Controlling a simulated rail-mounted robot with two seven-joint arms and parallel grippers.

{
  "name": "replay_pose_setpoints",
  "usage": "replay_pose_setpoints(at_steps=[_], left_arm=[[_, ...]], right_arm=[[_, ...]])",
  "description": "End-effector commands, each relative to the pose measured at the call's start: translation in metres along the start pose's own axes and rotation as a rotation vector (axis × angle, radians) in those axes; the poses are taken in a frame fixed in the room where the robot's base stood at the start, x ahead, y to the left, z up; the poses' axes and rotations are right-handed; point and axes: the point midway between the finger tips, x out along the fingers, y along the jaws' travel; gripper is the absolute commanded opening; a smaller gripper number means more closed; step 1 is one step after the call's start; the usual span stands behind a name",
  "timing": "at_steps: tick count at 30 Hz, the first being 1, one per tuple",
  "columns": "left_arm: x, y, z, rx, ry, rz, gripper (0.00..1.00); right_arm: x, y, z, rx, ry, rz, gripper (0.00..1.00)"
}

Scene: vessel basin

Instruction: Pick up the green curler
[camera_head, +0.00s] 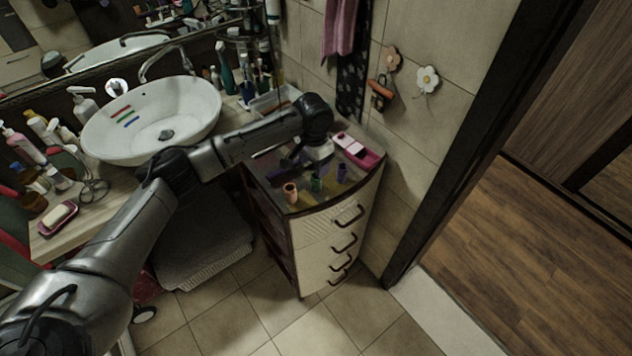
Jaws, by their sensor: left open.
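The green curler (316,184) stands on the top of a small drawer cabinet, near its front edge. A salmon-pink curler (291,192) stands to its left and a purple curler (342,172) to its right. My left arm reaches in from the left over the basin, and its left gripper (288,166) is above the cabinet top, behind and a little left of the green curler. It is open and apart from the curler. The fingers are dark and small, so their detail is hard to see. My right gripper is out of the picture.
The drawer cabinet (328,230) has handles on its front. A tiled wall with hanging cloths is behind. Open floor lies in front.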

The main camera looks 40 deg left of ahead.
Motion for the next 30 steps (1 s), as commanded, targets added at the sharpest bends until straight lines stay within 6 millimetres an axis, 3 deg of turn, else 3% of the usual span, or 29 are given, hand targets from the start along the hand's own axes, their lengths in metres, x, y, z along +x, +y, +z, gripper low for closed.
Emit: replay_pose_setpoints(at_steps=[11, 21, 30], left_arm=[[0.026, 0.002, 0.000, 0.001, 0.000, 0.001, 0.61], [0.066, 0.008, 0.000, 0.001, 0.000, 0.000, 0.61], [0.073, 0.008, 0.000, 0.001, 0.001, 0.000, 0.61]], right_arm=[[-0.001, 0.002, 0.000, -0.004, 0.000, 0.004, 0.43], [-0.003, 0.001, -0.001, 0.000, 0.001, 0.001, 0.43], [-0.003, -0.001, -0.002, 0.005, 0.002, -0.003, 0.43]])
